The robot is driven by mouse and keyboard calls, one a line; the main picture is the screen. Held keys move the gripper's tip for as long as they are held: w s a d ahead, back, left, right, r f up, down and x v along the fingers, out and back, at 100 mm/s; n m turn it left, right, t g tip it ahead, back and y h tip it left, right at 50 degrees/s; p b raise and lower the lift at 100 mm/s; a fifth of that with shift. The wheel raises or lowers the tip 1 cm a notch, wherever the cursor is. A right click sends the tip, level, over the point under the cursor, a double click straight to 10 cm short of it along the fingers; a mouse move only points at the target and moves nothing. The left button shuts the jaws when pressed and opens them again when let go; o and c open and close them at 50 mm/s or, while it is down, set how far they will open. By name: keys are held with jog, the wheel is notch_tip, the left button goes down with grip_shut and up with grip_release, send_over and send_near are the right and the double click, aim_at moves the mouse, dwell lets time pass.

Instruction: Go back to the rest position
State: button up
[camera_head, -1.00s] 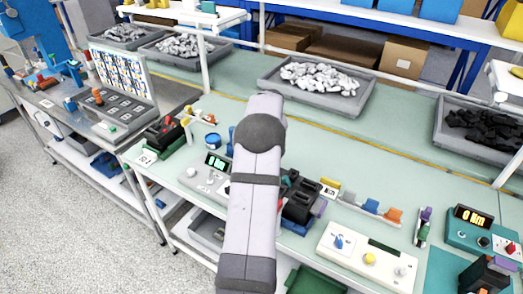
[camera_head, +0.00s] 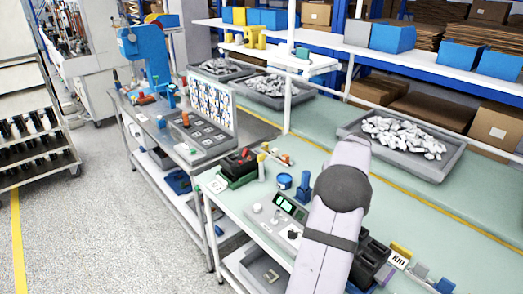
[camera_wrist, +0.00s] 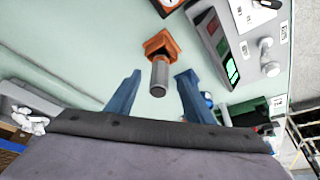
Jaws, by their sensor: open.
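My gripper (camera_wrist: 159,74) is open, its two blue fingers spread apart in the wrist view. An orange block with a grey cylinder (camera_wrist: 160,47) shows between and beyond the fingertips; neither finger visibly grips it. The grey tester box with green displays (camera_wrist: 214,42) lies to the right of the fingers in the wrist view. In the head view, the tester (camera_head: 281,222) stands at the bench's near edge, just left of my arm. My arm hides part of the bench there, and the gripper cannot be clearly made out.
A black device (camera_head: 371,262) stands right of my arm. A grey bin of white parts (camera_head: 438,172) is further back. A red-and-black device on a green base (camera_head: 238,170) and a blue round item (camera_head: 284,181) are left of the arm. The aisle floor (camera_head: 110,200) is clear.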

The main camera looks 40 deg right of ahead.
jog(key=w+a+n+g+y, duration=0.15)
jog(key=w+a, duration=0.35)
jog(key=a, duration=1)
jog(key=w+a+n+t+y, duration=0.15)
jog(key=w+a, duration=0.25)
jog(key=a, duration=1.2)
jog(key=s+a+f+n+g, duration=0.2)
jog(key=s+a+n, duration=0.1)
jog(key=s+a, duration=0.65)
jog(key=s+a+f+n+g, duration=0.1)
jog(key=s+a+f+n, duration=0.35)
jog(key=a, duration=0.85)
notch_tip(320, 180, down, 8)
jog(key=s+m+b, duration=0.1)
jog(key=b, duration=0.9)
jog(key=shift+s+a+f, duration=0.15)
jog(key=shift+a+f, duration=0.05)
jog(key=shift+f, duration=0.05)
jog(key=shift+f+m+b, duration=0.1)
jog(key=shift+m+b, duration=0.15)
jog(key=shift+b, duration=0.1)
